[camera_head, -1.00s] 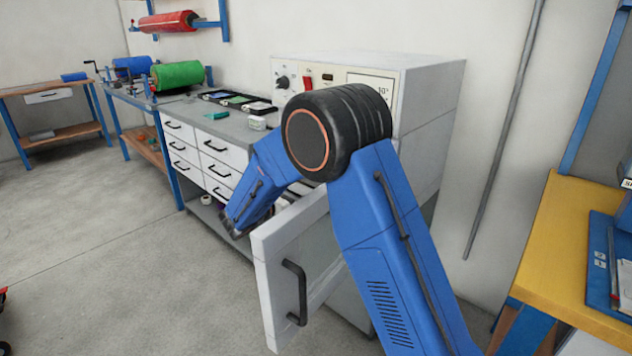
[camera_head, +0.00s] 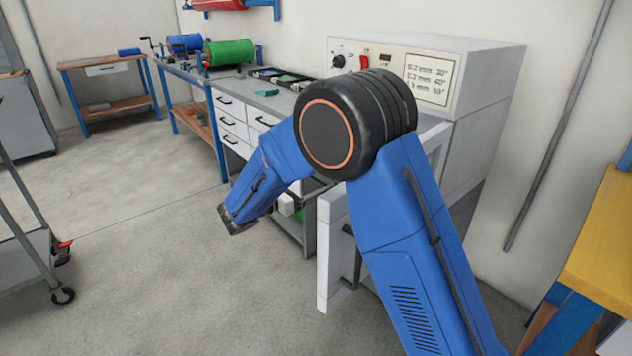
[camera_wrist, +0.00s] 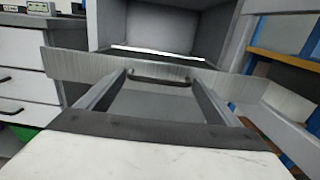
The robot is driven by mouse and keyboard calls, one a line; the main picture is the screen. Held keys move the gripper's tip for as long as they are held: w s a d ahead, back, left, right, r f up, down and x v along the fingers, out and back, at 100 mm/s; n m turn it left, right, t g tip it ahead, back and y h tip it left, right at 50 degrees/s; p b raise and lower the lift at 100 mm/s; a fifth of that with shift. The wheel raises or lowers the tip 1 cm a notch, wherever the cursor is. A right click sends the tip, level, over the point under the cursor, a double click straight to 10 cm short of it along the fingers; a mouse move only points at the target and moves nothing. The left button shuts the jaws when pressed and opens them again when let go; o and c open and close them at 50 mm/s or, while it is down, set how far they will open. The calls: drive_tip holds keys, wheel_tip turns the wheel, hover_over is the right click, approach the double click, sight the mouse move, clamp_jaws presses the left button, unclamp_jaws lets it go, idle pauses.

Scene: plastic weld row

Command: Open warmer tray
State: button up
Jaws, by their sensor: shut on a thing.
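The warmer is a pale cabinet (camera_head: 472,128) with a red switch and a printed panel, partly behind my arm in the head view. In the wrist view its grey compartment (camera_wrist: 165,24) is open. The tray's light front panel (camera_wrist: 75,66) stands before that opening, with a dark bar handle (camera_wrist: 165,79) on it. My gripper (camera_wrist: 160,84) reaches to this handle with a finger at each side and is shut on it. The finger contact is too small to see clearly.
A white panel (camera_head: 330,255) with a dark handle stands out from the cabinet beside my arm. White drawers (camera_head: 232,125) and a bench are to the left. A trolley (camera_head: 35,265) is at the far left, a yellow table (camera_head: 605,245) at the right. The floor between is clear.

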drive_tip(key=o, duration=1.3)
drive_tip(key=v, duration=1.7)
drive_tip(key=shift+s+a, duration=0.1)
drive_tip(key=shift+a, duration=0.05)
